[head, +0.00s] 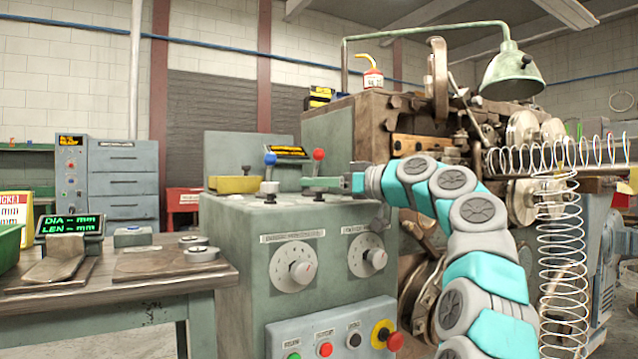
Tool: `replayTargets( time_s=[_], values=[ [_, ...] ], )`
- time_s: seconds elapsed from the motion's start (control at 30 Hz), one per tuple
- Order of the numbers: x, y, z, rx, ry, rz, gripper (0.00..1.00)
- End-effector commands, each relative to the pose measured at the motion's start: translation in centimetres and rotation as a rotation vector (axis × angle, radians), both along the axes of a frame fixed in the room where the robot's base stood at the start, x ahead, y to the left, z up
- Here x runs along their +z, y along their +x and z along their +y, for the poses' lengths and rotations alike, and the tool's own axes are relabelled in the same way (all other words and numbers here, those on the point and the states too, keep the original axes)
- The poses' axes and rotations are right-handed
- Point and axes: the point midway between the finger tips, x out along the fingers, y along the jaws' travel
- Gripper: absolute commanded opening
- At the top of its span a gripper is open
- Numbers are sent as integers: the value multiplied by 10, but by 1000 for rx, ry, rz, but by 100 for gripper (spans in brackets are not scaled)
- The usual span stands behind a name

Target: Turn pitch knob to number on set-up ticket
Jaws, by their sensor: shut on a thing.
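My gripper (322,184) reaches in from the right over the top of the green coiler control cabinet (225,250). It is shut at the stem of the red-ball lever (318,156). Two round white dial knobs sit on the cabinet front, a left knob (294,267) and a right knob (367,256), both below and apart from my gripper. Each has a label plate above it, too small to read, so I cannot tell which is the pitch knob. The set-up ticket (14,212), with a red heading, stands at the far left, cut by the picture edge; its number is unreadable.
A blue-ball lever (270,160) stands left of the red one. Several push buttons and a red-yellow stop button (385,334) sit below the knobs. A bench (130,285) with a DIA/LEN display (70,225) stands left. Wire coils (560,240) hang right of my arm.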

Motion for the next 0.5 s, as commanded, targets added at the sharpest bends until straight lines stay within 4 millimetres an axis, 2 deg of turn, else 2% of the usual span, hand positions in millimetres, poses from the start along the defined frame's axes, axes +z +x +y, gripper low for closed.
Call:
replayTargets(
  time_s=[0.03,0.17,0.5],
  values=[
    [0,0,0,-1,0,0,12],
    [0,0,0,-1,0,0,0],
    [-1,-1,-1,-20,1,-2,0]
  ],
)
